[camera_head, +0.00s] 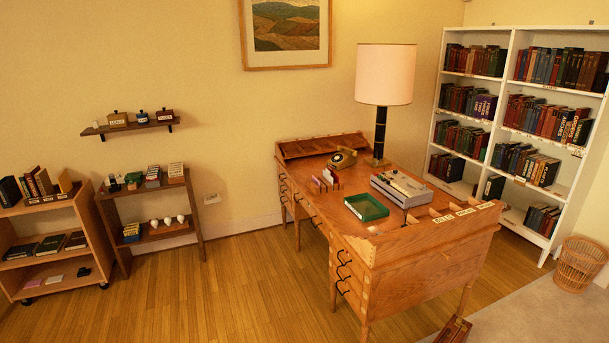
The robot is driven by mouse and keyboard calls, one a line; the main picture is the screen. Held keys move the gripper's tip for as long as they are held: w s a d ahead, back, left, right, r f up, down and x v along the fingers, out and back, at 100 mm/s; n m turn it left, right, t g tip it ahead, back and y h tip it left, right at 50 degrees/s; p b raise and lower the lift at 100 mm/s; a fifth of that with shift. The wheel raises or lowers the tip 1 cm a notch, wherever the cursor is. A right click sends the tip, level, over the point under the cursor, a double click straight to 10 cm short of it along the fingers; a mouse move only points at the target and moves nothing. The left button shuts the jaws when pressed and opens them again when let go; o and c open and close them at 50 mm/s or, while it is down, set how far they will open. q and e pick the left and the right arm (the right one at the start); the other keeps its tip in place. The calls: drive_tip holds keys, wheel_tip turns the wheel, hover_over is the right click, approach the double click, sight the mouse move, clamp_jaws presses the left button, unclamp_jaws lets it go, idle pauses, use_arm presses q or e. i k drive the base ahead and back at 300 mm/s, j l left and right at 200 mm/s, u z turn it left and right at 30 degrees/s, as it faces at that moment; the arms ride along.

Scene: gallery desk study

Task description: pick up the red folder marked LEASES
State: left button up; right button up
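I cannot make out a red folder marked LEASES anywhere in the head view. The wooden desk (350,222) stands in the middle, with a row of small white labels (465,212) along its right-hand edge; their words are too small to read surely. A small upright rack with pink and white papers (326,179) stands on the desk. Neither of my grippers is in view.
A tall white bookcase (492,100) stands at the right, a wicker basket (579,263) beside it. A lamp (385,75), telephone (342,158) and grey machine (401,188) occupy the desk. Low shelves (101,213) line the left wall.

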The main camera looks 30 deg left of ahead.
sight(336, 178)
drive_tip(key=i+j, duration=0.15)
drive_tip(key=j, duration=0.25)
drive_tip(key=i+j, duration=0.15)
drive_tip(key=j, duration=0.25)
drive_tip(key=i+j, duration=0.15)
drive_tip(key=j, duration=0.25)
drive_tip(key=i+j, duration=0.15)
drive_tip(key=j, duration=0.3)
drive_tip(key=i+j+u, duration=0.1)
drive_tip(key=j, duration=0.3)
drive_tip(key=i+j, duration=0.25)
drive_tip(key=j, duration=0.15)
drive_tip(key=i+j, duration=0.15)
drive_tip(key=j, duration=0.2)
